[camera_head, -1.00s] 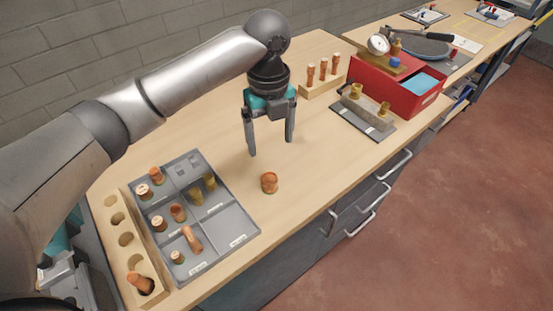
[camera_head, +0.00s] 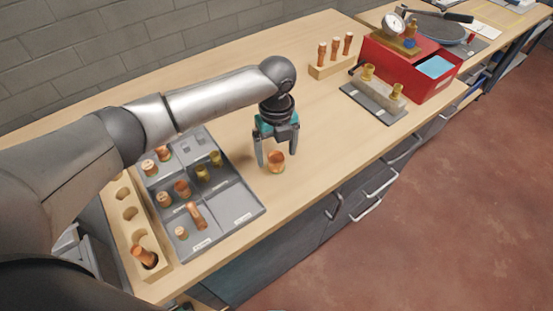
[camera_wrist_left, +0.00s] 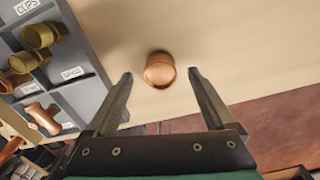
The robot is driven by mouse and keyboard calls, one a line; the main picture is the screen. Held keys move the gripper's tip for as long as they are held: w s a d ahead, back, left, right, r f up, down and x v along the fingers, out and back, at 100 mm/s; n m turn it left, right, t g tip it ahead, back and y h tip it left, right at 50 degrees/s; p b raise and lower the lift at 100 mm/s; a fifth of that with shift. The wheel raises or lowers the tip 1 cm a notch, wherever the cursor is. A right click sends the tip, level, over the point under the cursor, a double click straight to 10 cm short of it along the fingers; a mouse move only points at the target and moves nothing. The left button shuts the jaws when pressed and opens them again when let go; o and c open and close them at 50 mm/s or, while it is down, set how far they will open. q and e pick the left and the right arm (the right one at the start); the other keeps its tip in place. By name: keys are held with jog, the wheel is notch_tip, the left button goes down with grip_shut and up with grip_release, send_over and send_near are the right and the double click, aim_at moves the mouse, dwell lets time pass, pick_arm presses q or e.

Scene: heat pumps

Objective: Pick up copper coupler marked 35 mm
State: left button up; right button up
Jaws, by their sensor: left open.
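A copper coupler (camera_head: 276,162) stands alone on the wooden bench, right of the grey sorting tray. Its marking is too small to read. My left gripper (camera_head: 277,158) points down over it, open, with its fingers close to the coupler in the head view. In the left wrist view the coupler (camera_wrist_left: 160,70) lies beyond the two fingertips (camera_wrist_left: 161,76), about midway between them and not gripped. My right gripper is not in view.
The grey tray (camera_head: 235,205) holds several copper and brass fittings in compartments. A wooden block with holes (camera_head: 138,235) stands left of it. A wooden rack (camera_head: 330,69), a grey fixture (camera_head: 375,103) and a red box (camera_head: 415,90) stand farther back. Bench around the coupler is clear.

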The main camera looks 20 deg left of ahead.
pick_arm(q)
notch_tip(320, 180, down, 2)
jog(key=shift+f, duration=0.15)
grip_shut()
dwell(0.7)
